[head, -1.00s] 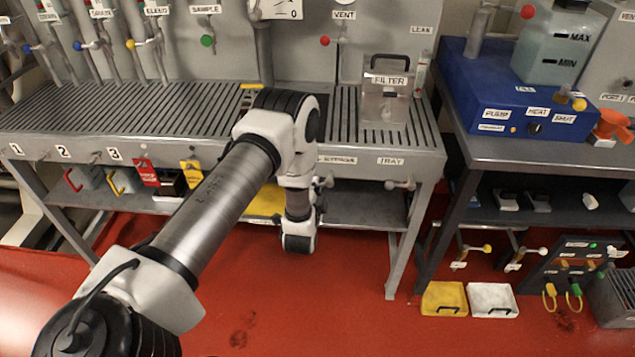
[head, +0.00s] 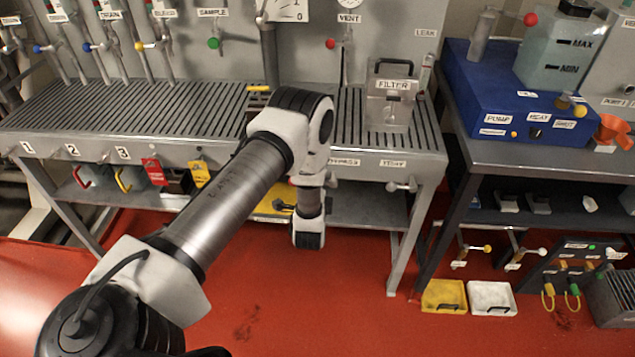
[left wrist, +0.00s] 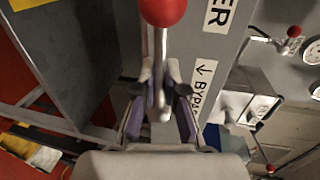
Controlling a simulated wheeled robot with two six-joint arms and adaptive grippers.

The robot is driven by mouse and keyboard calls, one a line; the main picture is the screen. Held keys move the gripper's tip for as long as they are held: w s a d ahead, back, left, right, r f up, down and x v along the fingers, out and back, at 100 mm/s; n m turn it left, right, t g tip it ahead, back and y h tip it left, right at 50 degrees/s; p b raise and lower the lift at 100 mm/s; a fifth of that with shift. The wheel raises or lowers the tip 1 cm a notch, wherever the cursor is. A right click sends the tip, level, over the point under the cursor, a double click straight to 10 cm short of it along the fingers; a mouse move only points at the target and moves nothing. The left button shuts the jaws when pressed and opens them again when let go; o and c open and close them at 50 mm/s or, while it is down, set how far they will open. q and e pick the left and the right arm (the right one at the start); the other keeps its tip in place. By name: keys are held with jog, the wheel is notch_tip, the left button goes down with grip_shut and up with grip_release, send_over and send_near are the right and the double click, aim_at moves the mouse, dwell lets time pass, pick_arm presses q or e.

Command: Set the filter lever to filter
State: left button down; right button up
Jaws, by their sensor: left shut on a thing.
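The filter lever (left wrist: 161,55), a metal stem with a red ball knob (left wrist: 163,10), stands in the left wrist view. My left gripper (left wrist: 163,88) has its fingers on both sides of the stem, below the ball, and is shut on it. Beside the lever, a white label (left wrist: 219,12) ends in "ER", and a "BYPASS" label (left wrist: 204,88) carries an arrow. In the head view my left arm reaches to the front of the grated bench (head: 115,118), and the arm hides the gripper and lever. The right gripper is not in view.
A clear container labelled "FILTER" (head: 388,108) stands on the bench, right of my arm. A dark side table (head: 540,158) carries a blue pump unit (head: 505,95). Yellow (head: 443,297) and white (head: 490,299) trays lie on the red floor. Open floor lies below my arm.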

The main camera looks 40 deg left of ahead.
pick_arm(q)
jog(key=c, duration=1.2)
grip_release()
jog(key=v, duration=1.2)
